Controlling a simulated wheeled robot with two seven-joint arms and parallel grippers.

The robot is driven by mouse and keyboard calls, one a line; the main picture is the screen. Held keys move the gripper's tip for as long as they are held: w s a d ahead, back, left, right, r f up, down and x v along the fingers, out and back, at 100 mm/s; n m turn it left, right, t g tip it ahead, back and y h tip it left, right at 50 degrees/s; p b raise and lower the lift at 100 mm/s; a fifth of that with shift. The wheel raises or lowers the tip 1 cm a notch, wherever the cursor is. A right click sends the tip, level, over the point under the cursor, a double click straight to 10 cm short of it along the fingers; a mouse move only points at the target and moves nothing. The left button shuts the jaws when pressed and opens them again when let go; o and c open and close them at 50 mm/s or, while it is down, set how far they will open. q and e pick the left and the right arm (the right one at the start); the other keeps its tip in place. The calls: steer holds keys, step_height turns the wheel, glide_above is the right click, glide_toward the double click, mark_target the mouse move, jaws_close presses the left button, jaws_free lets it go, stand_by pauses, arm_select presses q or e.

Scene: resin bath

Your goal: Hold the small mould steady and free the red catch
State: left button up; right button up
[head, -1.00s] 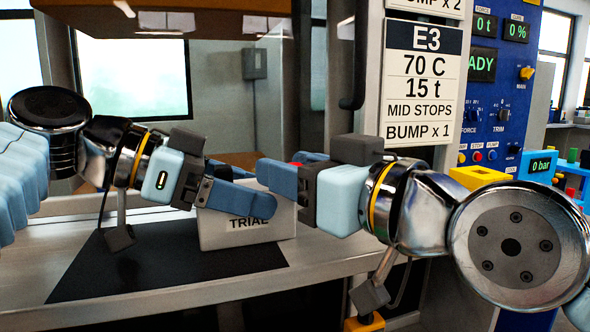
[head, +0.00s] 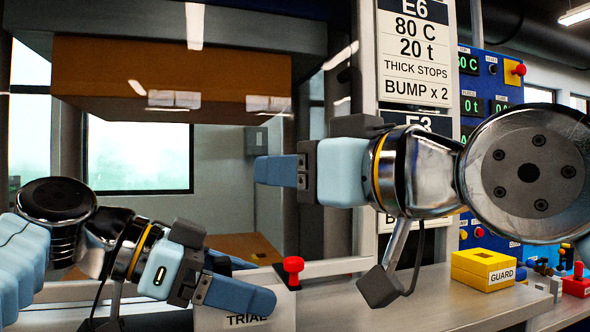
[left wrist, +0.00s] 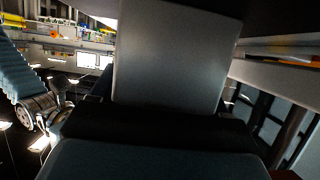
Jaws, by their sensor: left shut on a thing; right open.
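The small mould (head: 283,312), a pale grey block marked TRIAL, is at the bottom of the head view, its lower part cut off. The red catch (head: 293,268) stands upright like a knob on its top, at the right end. I cannot tell whether it is locked or free. My left gripper (head: 258,286) is shut on the mould from the left, one blue finger across its near side. My right gripper (head: 265,171) is open and empty, well above the catch and apart from it. In the left wrist view a grey slab fills the middle; I cannot tell what it is.
The press's brown upper block (head: 170,80) hangs above and behind the grippers. A frame post with setting cards (head: 415,50) stands behind my right arm. A yellow GUARD block (head: 483,268) sits on the bench at right. The bench between is mostly clear.

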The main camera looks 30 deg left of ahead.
arm_select(q)
steer(key=o, duration=1.5)
steer(key=shift+s, duration=0.1)
